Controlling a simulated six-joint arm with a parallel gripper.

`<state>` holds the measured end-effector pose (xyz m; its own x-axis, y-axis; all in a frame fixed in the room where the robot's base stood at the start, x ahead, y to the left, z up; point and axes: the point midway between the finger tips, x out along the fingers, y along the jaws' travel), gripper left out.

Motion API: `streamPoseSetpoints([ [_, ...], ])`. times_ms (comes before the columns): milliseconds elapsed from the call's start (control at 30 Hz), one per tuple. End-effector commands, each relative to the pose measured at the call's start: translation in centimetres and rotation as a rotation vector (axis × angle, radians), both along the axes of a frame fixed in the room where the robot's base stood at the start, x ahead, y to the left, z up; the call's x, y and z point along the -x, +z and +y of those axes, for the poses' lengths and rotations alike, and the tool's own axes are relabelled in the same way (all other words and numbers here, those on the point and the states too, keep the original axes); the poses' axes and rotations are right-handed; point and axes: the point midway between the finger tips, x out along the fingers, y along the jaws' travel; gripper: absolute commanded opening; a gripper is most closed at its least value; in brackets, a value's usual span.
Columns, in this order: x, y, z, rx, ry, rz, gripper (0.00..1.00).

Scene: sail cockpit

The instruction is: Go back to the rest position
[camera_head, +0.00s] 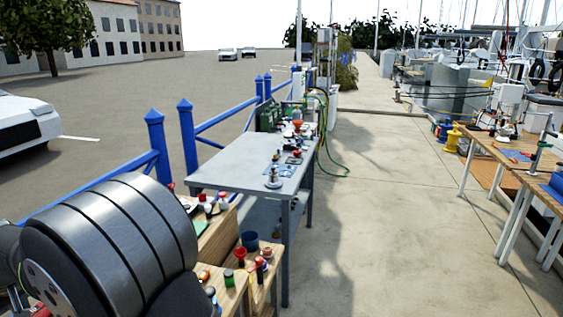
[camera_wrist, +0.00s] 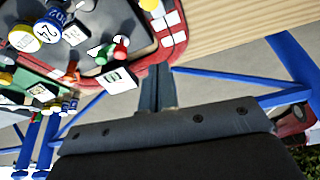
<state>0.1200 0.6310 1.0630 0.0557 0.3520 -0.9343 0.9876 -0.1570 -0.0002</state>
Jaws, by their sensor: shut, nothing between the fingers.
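My gripper (camera_wrist: 156,82) shows in the wrist view as narrow dark fingers, closed together with nothing between them. They point towards a dark tray with a red rim (camera_wrist: 176,38), in the upper part of that view. I cannot tell the gap between the fingertips and the tray. In the head view my large dark arm link fills the lower left, and my gripper is not visible there.
Round tags (camera_wrist: 24,38) and small red and green pieces (camera_wrist: 119,50) lie at the tray. Blue railings (camera_head: 155,140) run behind the grey workbench (camera_head: 225,176). A wooden bench (camera_head: 229,302) with small containers stands close to my arm. Open pavement (camera_head: 400,220) lies right.

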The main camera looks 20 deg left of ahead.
Motion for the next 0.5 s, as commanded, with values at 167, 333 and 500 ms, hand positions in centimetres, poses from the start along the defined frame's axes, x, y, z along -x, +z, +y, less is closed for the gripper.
streamPoseSetpoints([
  [167,-0.1,-1.3,0.4,0.002,0.0,0.0,0.0],
  [333,-0.2,-4.2,1.4,0.004,0.0,0.001,0.0],
  [500,-0.4,-7.4,2.5,0.004,0.0,0.001,0.0],
])
